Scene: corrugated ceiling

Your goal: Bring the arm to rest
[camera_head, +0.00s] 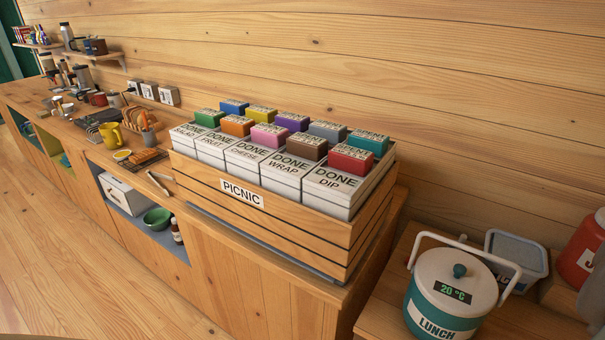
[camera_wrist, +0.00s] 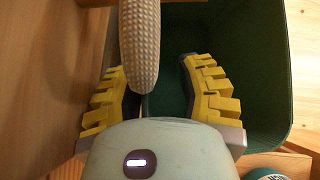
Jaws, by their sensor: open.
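My gripper (camera_wrist: 154,68) shows in the wrist view with its two yellow ribbed fingers spread wide apart. A pale, bumpy, cob-like thing (camera_wrist: 140,40) hangs into the picture from the top, between the fingers in the picture. Gaps show on both sides of it, and its upper end is cut off. I cannot tell its distance from the fingers. A dark green bin (camera_wrist: 265,60) lies behind the right finger. My arm and gripper are not in the head view.
In the head view, a wooden PICNIC crate (camera_head: 300,238) full of labelled boxes stands on the long counter (camera_head: 225,235). A LUNCH pot (camera_head: 452,283) stands on a lower surface at right, near a lidded tub (camera_head: 516,250) and red jar (camera_head: 580,250). Floor at left is clear.

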